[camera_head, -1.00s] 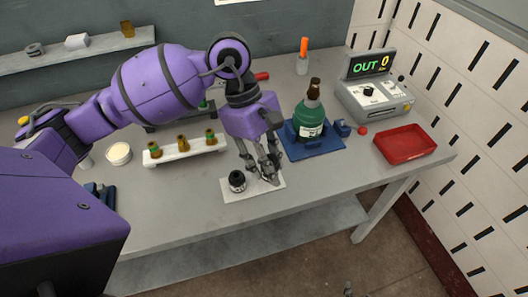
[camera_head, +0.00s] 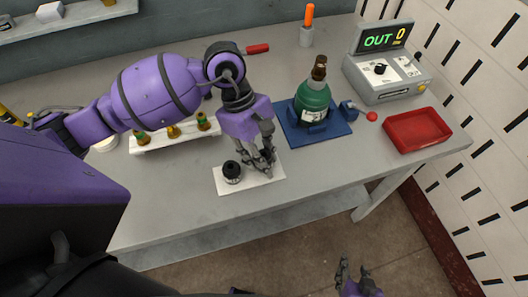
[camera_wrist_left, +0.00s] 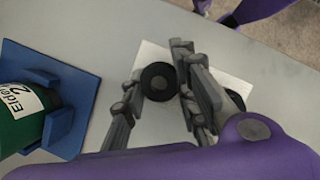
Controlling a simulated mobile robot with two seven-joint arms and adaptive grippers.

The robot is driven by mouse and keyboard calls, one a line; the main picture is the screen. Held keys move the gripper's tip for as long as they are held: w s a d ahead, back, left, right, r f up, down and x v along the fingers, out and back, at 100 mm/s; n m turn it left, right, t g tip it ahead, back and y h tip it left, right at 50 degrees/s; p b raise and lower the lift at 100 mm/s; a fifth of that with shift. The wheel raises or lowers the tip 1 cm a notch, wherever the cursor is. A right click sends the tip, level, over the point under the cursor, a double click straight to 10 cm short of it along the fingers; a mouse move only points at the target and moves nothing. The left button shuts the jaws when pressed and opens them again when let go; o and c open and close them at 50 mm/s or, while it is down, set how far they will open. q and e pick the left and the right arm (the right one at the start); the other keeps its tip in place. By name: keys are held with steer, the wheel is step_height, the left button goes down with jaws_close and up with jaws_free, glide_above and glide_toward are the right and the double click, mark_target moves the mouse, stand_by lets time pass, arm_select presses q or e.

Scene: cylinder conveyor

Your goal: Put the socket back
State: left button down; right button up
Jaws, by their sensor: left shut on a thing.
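A white mat (camera_head: 250,184) lies near the front edge of the table. A dark round socket-like piece (camera_head: 232,172) stands upright on its left part; in the left wrist view a finger partly hides it (camera_wrist_left: 236,99). My left gripper (camera_head: 264,164) is low over the mat's right part, beside that piece. In the left wrist view its fingers (camera_wrist_left: 160,98) are around another black round piece, the socket (camera_wrist_left: 157,80). The fingers hide this socket in the head view, and I cannot tell whether it touches the mat. My right gripper (camera_head: 354,277) is empty, fingers apart, in front of the table.
A green bottle (camera_head: 313,98) stands in a blue holder (camera_head: 338,128) right of my left gripper. A red tray (camera_head: 417,131) and a counter box reading OUT 0 (camera_head: 386,70) are further right. A white rack (camera_head: 160,141) is behind left. The table front is clear.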

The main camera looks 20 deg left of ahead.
arm_select(q)
steer(key=shift+r, duration=0.1)
steer(key=shift+f+b, duration=0.35)
steer(key=shift+f, duration=0.3)
arm_select(e)
steer(key=shift+a+f, duration=0.25)
steer(key=shift+f, duration=0.1)
arm_select(q)
steer(key=c, duration=1.7)
jaws_free()
steer(key=shift+o, duration=0.2)
arm_select(e)
steer(key=shift+w+r, duration=0.1)
arm_select(q)
steer(key=shift+r, duration=0.15)
steer(key=shift+p+v, duration=0.4)
steer(key=shift+v, duration=0.55)
steer(key=b+v, duration=0.1)
steer(key=v, duration=1)
arm_select(e)
steer(key=shift+w, duration=0.1)
